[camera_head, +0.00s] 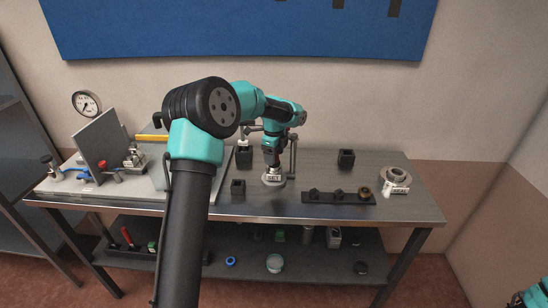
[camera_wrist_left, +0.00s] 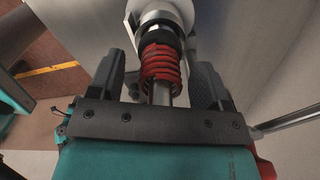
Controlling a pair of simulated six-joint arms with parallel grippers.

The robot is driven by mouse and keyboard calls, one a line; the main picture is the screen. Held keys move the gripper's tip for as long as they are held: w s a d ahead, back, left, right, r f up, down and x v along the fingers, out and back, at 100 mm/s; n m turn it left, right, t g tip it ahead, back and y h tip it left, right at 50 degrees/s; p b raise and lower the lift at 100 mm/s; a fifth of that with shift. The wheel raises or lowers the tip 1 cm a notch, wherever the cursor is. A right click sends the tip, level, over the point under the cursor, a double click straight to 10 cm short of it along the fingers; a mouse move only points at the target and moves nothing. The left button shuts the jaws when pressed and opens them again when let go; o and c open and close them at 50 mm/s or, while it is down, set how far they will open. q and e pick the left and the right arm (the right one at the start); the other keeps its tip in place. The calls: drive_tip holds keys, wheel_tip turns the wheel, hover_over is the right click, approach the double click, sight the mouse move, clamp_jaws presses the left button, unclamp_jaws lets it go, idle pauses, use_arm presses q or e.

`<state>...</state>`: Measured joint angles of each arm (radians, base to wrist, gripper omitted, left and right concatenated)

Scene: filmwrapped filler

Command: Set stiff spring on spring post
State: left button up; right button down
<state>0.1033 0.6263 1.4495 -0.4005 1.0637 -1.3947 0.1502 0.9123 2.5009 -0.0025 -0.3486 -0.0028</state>
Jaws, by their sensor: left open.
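A red coil spring (camera_wrist_left: 160,66) sits around a bright metal rod in the left wrist view, below a black collar (camera_wrist_left: 158,37). My left gripper (camera_wrist_left: 160,76) is open, with one dark finger on each side of the spring and a gap visible on both sides. In the head view my left gripper (camera_head: 270,146) is over a metal base marked SET (camera_head: 273,178), near the middle of the table. My arm hides much of this spot, and I cannot make out the spring in the head view.
A black strip (camera_head: 338,198) with several small parts lies right of the base. A round part with a label (camera_head: 396,179) stands at the far right. A grey panel (camera_head: 103,146) and clamps are at the left.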

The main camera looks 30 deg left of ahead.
use_arm(q)
drive_tip(key=c, duration=1)
drive_tip(key=shift+r, duration=0.15)
wheel_tip(320, 180, up, 10)
drive_tip(key=shift+f, duration=0.1)
drive_tip(key=shift+d, duration=0.1)
idle(0.5)
